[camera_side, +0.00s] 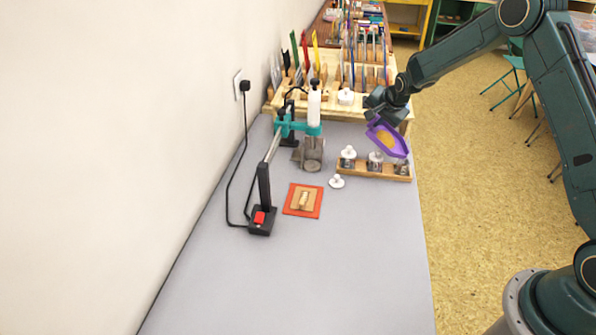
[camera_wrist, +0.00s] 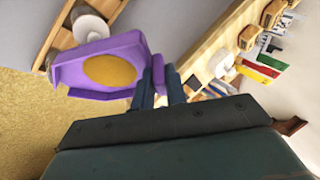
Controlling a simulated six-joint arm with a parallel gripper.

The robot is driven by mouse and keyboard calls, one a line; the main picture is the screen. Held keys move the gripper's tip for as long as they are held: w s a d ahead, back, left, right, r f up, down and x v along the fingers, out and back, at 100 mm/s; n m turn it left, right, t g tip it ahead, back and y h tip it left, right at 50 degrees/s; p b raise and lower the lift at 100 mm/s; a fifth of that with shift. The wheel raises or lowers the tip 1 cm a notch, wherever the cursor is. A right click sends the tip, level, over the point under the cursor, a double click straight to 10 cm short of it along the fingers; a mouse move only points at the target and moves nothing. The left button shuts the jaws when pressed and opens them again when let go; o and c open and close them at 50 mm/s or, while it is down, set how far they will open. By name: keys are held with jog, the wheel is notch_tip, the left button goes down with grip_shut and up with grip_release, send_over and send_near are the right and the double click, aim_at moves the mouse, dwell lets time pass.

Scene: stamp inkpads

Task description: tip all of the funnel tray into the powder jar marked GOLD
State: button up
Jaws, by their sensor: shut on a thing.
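My gripper (camera_side: 374,106) is shut on the purple funnel tray (camera_side: 398,151) and holds it above the jar rack. In the wrist view my gripper (camera_wrist: 160,80) grips one end of the tray (camera_wrist: 70,75). A patch of gold powder (camera_side: 386,138) lies in the tray; it also shows in the wrist view (camera_wrist: 110,70). The tray tilts down to the right, its narrow end over the right jar (camera_side: 402,168). A middle jar (camera_side: 376,166) and a left jar (camera_side: 348,161) with a white knobbed lid share the rack. Jar markings are too small to read.
The wooden rack (camera_side: 360,170) sits near the table's right edge. A loose white lid (camera_side: 336,182) lies in front of it. The front table is clear.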

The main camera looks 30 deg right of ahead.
aim_at(383, 137)
dwell(0.3)
jog(key=shift+s+d+r+t, duration=0.15)
jog(key=shift+s+r+t, duration=0.15)
jog(key=shift+r+t, duration=0.1)
jog(key=shift+s+r, duration=0.1)
dwell(0.4)
jog(key=shift+s+d+r+t, duration=0.15)
jog(key=shift+s+r+t, duration=0.1)
jog(key=shift+t, duration=0.15)
jog(key=shift+s, duration=0.1)
jog(key=shift+s+d+r+m+t+y, duration=0.15)
jog(key=shift+s+r+m+t+y, duration=0.1)
jog(key=shift+r+m+t+y, duration=0.05)
dwell(0.7)
jog(key=shift+s+d+r+t, duration=0.15)
jog(key=shift+s+r+t, duration=0.1)
jog(key=shift+s+t, duration=0.2)
